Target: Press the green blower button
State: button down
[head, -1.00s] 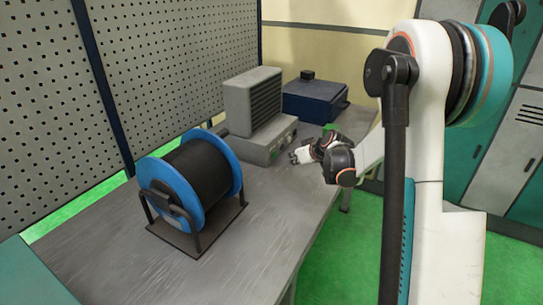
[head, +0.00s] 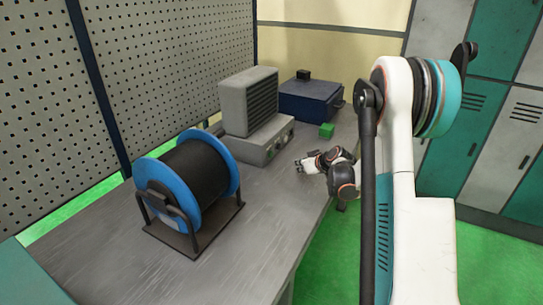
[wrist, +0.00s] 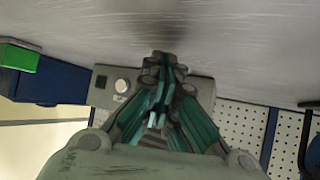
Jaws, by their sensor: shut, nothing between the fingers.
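The grey blower unit has a slatted vent (head: 263,95) on a low grey control base (head: 258,142), on the bench.
A green block (head: 326,130) lies by a dark blue box (head: 310,101) behind the base. A blue spool of dark wire (head: 188,185) stands on the bench (head: 235,245) nearer to me. A perforated panel (head: 165,60) runs along the left.

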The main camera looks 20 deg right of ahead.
aim_at(270, 155)
jog(key=w+a, duration=0.4)
jog(key=w, duration=0.1)
jog(key=shift+p, duration=0.3)
jog(key=shift+w+a, duration=0.55)
jog(key=shift+w, duration=0.2)
jog(key=shift+w+a, duration=0.1)
dwell(0.7)
jog(key=shift+w+a, duration=0.15)
jog(key=shift+w, duration=0.05)
jog(key=shift+w+a+b, duration=0.25)
jog(key=shift+w+b, duration=0.05)
dwell(0.8)
dwell(0.4)
jog(key=shift+s+d, duration=0.5)
jog(key=shift+s, duration=0.1)
jog(key=shift+s+d, duration=0.1)
